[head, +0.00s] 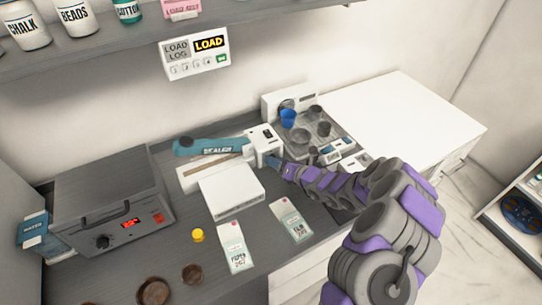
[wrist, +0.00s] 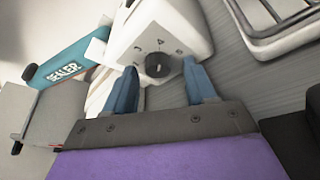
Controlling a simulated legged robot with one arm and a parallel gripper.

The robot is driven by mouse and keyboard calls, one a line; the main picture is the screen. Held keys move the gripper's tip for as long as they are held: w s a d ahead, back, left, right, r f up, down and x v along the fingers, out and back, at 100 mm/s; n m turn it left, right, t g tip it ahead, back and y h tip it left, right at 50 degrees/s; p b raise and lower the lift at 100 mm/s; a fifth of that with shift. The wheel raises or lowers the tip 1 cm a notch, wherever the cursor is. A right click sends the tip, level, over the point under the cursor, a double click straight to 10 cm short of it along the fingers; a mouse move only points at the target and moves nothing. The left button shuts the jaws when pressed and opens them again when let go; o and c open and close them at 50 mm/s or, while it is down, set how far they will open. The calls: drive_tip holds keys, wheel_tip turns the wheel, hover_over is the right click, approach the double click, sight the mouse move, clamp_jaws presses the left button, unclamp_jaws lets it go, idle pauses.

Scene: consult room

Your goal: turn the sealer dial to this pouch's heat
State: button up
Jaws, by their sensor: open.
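The sealer is a white and teal machine with a long teal arm (head: 210,146) marked SEALER and a white head (head: 264,139). Its dark round dial (wrist: 158,65) sits on the white end face, with small numbers around its upper side. The pointer setting is too small to read surely. My gripper (wrist: 159,78) is open, its blue fingers on either side of the dial's lower part; I cannot tell whether they touch it. In the head view my gripper (head: 279,168) is at the sealer's right end. Two printed pouches, left (head: 236,250) and right (head: 291,222), lie on the counter; their small print is unclear.
A white box (head: 230,191) stands before the sealer. A grey oven-like unit (head: 110,205) with a red display is at left. A yellow cap (head: 197,235) and brown dishes (head: 153,291) are in front. A tray of cups (head: 325,150) is right of the sealer.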

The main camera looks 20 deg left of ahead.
drive_tip(key=n+t+h+b, duration=0.1)
drive_tip(key=n+b, duration=0.1)
drive_tip(key=shift+s+a+n+h+b, duration=0.1)
drive_tip(key=shift+a+n+h+b, duration=0.05)
drive_tip(key=shift+n+h+b, duration=0.25)
drive_tip(key=shift+r+n+t+h, duration=0.15)
drive_tip(key=shift+n+t+h, duration=0.2)
drive_tip(key=shift+n, duration=0.55)
drive_tip(key=n+t+h+b, duration=0.1)
drive_tip(key=n+b, duration=0.1)
drive_tip(key=shift+s+a+n, duration=0.1)
drive_tip(key=shift+s+n, duration=0.05)
drive_tip(key=shift+n, duration=0.15)
drive_tip(key=p+v, duration=0.3)
drive_tip(key=v, duration=0.8)
drive_tip(key=shift+s+r, duration=0.15)
drive_tip(key=shift+s, duration=0.1)
drive_tip(key=p, duration=0.3)
drive_tip(key=shift+s+d+r, duration=0.1)
drive_tip(key=shift+d+r, duration=0.1)
drive_tip(key=shift+d, duration=0.05)
drive_tip(key=shift+p, duration=0.6)
drive_tip(key=p, duration=0.3)
drive_tip(key=shift+s+d+r, duration=0.15)
drive_tip(key=shift+s+d, duration=0.05)
